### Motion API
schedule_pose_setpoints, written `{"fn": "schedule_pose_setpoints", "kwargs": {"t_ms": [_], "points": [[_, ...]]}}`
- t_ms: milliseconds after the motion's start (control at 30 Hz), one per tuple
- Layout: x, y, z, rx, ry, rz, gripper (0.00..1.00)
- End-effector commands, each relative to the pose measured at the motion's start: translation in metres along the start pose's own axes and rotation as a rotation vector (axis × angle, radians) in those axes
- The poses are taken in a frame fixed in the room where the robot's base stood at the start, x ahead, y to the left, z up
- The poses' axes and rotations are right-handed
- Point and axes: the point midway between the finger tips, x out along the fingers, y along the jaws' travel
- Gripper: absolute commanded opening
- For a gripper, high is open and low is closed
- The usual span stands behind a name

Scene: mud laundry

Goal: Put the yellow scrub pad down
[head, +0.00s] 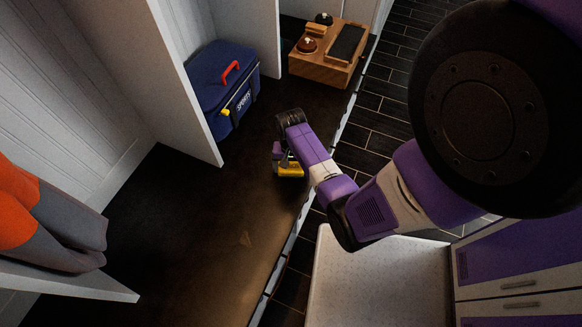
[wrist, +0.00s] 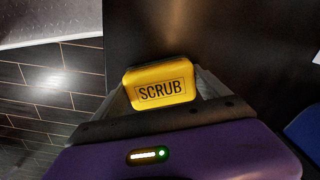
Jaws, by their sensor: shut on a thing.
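The yellow scrub pad (wrist: 160,84) is held between the fingers of my gripper (wrist: 165,100) in the wrist view, with its "SCRUB" label facing the camera. In the head view the yellow pad (head: 290,170) shows at the end of my gripper (head: 284,160), over the dark brown bench top (head: 215,200) near its right edge. My gripper is shut on the pad. I cannot tell whether the pad touches the bench surface.
A blue sports bag (head: 222,85) with a red handle stands behind a white divider. A wooden box (head: 325,62) with brushes sits at the back. Orange and grey clothing (head: 40,220) lies at left. The bench's middle is clear. Dark floor tiles (head: 375,110) lie right.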

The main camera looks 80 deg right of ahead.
Motion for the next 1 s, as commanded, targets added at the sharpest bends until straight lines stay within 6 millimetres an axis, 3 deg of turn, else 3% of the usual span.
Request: {"fn": "schedule_pose_setpoints", "kwargs": {"t_ms": [333, 367, 433, 767, 1000], "points": [[0.003, 0.0, 0.0, 0.0, 0.0, 0.0, 0.41], [0.003, 0.0, 0.0, 0.0, 0.0, 0.0, 0.89], [0.002, 0.0, 0.0, 0.0, 0.0, 0.0, 1.0], [-0.004, 0.0, -0.001, 0.0, 0.001, -0.001, 1.0], [-0.044, -0.001, -0.001, -0.001, 0.004, -0.002, 1.0]]}}
